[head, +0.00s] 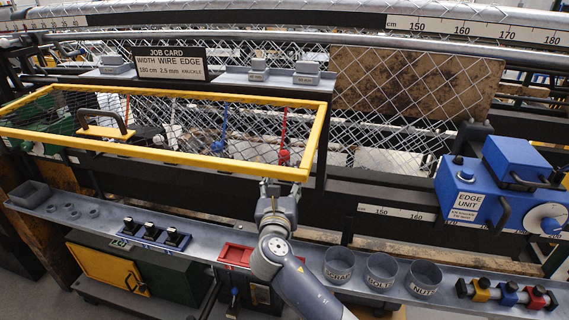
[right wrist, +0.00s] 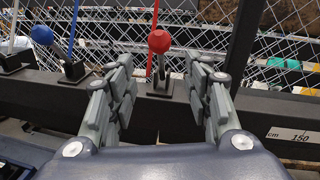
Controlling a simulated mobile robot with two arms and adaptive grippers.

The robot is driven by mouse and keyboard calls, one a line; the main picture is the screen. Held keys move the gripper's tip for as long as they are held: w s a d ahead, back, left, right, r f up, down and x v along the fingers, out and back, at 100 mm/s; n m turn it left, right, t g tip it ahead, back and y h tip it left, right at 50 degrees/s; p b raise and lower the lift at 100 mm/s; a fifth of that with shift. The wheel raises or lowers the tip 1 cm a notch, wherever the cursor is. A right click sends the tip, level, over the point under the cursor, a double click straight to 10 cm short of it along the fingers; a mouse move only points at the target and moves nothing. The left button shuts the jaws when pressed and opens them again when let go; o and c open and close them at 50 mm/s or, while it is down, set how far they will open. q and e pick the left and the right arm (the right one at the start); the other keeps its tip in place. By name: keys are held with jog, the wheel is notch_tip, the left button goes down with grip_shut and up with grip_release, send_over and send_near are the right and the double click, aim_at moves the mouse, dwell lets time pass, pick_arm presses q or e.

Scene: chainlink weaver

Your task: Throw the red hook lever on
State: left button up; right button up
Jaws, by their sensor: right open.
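The red hook lever (right wrist: 159,42) has a red ball knob on a short shaft, rising from a dark base on a black rail. In the right wrist view it stands straight ahead, between and beyond the fingertips of my right gripper (right wrist: 160,85). That gripper is open and empty, with a finger on either side of the lever's line; I see no contact. In the head view the red lever (head: 284,157) shows behind the yellow-framed guard, just beyond my right gripper (head: 270,187). My left gripper is not in view.
A blue-knobbed lever (right wrist: 42,35) stands to the left on the same rail. The yellow mesh guard (head: 160,152) spans the area above my gripper. A blue edge unit (head: 468,196) is at the right. Labelled cups (head: 381,268) stand on the front shelf.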

jog(key=w, duration=0.2)
jog(key=w+d, duration=0.1)
jog(key=w, duration=0.5)
jog(key=shift+d, duration=0.15)
jog(key=shift+s, duration=0.1)
